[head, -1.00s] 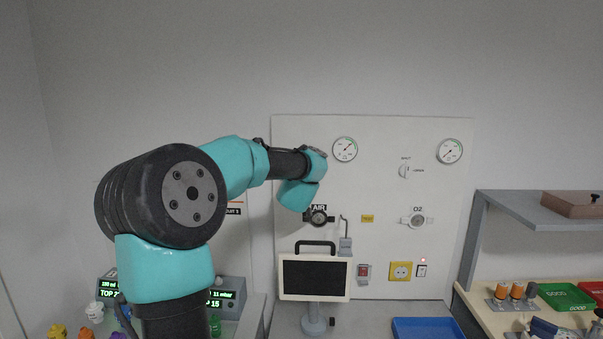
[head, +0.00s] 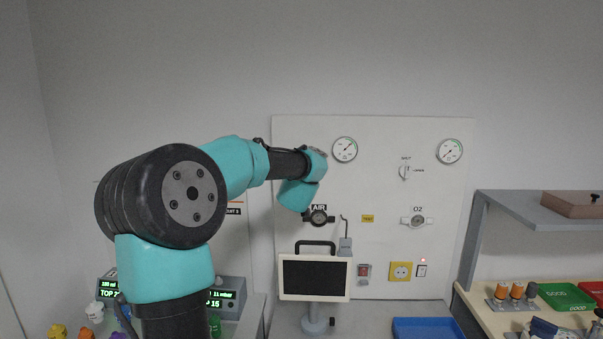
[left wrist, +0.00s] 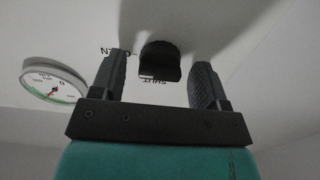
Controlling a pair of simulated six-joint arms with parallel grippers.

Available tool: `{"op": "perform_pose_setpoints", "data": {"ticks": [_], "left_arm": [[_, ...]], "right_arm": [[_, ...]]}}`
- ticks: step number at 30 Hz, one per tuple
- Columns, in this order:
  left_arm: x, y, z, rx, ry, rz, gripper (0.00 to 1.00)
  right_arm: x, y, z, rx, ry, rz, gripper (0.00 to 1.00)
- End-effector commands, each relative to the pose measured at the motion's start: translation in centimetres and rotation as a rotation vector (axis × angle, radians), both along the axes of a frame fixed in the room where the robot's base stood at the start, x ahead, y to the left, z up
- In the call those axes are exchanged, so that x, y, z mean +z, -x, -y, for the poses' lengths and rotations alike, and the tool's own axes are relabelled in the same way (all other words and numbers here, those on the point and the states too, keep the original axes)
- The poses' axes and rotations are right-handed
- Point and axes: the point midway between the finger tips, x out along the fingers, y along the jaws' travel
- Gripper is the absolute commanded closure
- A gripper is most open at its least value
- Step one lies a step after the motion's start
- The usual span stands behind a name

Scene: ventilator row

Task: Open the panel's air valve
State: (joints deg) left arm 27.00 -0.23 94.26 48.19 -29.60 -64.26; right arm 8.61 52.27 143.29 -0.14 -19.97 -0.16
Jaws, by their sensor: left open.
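The white panel (head: 380,240) stands on the back wall. My left gripper (left wrist: 160,65) is open in front of it, fingers pointing at the panel. A black knob (left wrist: 160,59) sits between the two fingers, with a gap on each side. Upside-down "SHUT" lettering shows just below the knob, and partly hidden lettering is to its left. In the head view my wrist hides this knob and most of the gripper. My right gripper is not in view.
A gauge (head: 345,149) is right of my wrist; it also shows in the left wrist view (left wrist: 54,82). A pale knob (head: 405,172) and O2 fitting (head: 413,222) are further right. A monitor (head: 314,277) stands below. A shelf (head: 545,207) is at right.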

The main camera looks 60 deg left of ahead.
Motion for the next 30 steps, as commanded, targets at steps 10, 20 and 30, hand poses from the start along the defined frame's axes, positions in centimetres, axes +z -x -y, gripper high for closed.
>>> {"op": "perform_pose_setpoints", "data": {"ticks": [10,20,30], "left_arm": [[0.1,1.0,1.3,0.000,0.000,0.001,0.32],[0.1,4.6,5.8,-0.002,-0.001,0.002,0.32],[0.1,8.5,10.7,-0.003,-0.001,0.002,0.32]], "right_arm": [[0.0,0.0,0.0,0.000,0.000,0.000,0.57],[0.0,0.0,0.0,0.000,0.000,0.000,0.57],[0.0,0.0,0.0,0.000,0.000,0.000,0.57]]}}
